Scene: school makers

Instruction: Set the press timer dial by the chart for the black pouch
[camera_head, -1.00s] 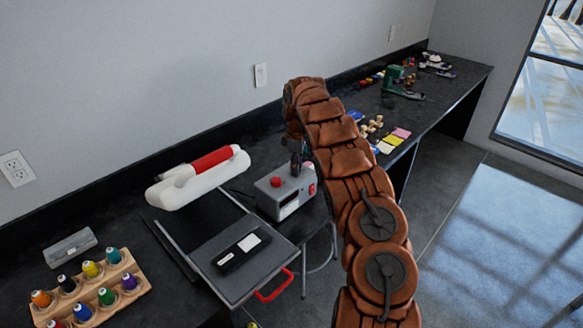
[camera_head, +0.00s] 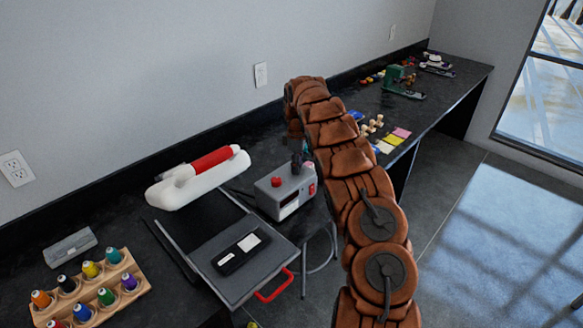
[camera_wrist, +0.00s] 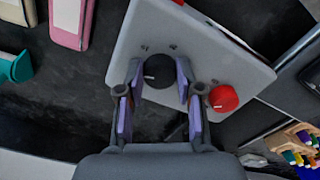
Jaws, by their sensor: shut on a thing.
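The grey press control box (camera_head: 288,190) stands on the black bench beside the press. In the wrist view, its black dial (camera_wrist: 158,72) with a light pointer mark sits between the fingers of my gripper (camera_wrist: 160,88), which is shut on it. Small marks show on the box face near the dial, too small to read. A red knob (camera_wrist: 223,98) is right of the dial. The black pouch (camera_head: 240,252) with a white label lies on the press's lower plate (camera_head: 240,285). I cannot make out the chart in either view.
The white upper press part (camera_head: 185,188) with a red grip is raised behind the plate. A wooden rack (camera_head: 95,310) of coloured spools stands at lower left. Coloured pads and small items lie along the bench past my arm. A red handle (camera_head: 274,286) juts over the bench's front edge.

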